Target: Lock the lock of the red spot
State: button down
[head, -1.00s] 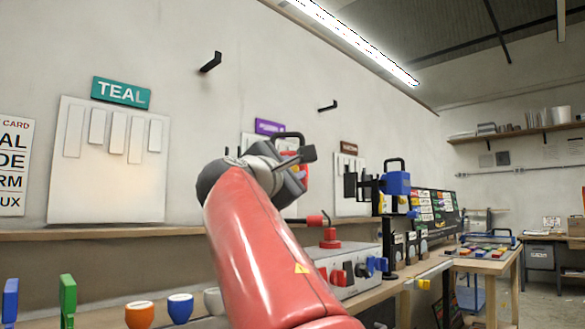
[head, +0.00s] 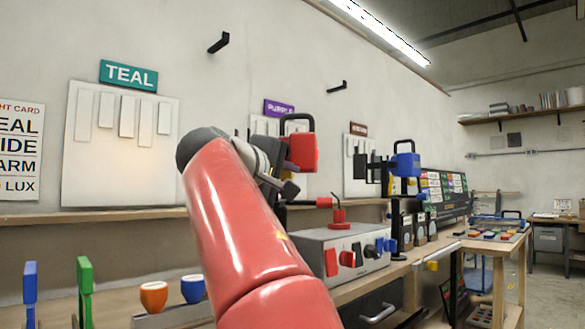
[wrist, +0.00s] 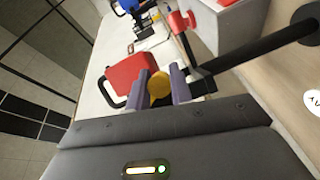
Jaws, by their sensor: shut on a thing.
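A red padlock (head: 302,153) with a black shackle (head: 298,121) on top shows just right of my gripper (head: 277,168) in the head view. In the wrist view the padlock (wrist: 131,72) lies at the left of my fingers, with its shackle (wrist: 108,95) toward the left. My gripper (wrist: 165,88) is shut on a round yellow knob (wrist: 159,84) beside the red body. A black bar (wrist: 262,45) with a forked end reaches close to the right finger. I cannot tell whether the shackle is closed or passes through anything. No red spot is clearly seen.
A blue padlock (head: 405,165) sits by a black bracket to the right. A grey box (head: 338,247) with red and blue switches is on the bench below. Orange (head: 153,296) and blue (head: 192,289) cups stand at lower left. Black pegs (head: 218,42) stick out of the wall.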

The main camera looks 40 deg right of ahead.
jog(key=shift+w+a+f+m+y, duration=0.3)
jog(key=shift+w+a+m+y, duration=0.1)
jog(key=shift+m, duration=0.4)
jog(key=c, duration=1.3)
grip_release()
jog(key=shift+o, duration=0.2)
jog(key=v, duration=0.8)
jog(key=shift+d, duration=0.1)
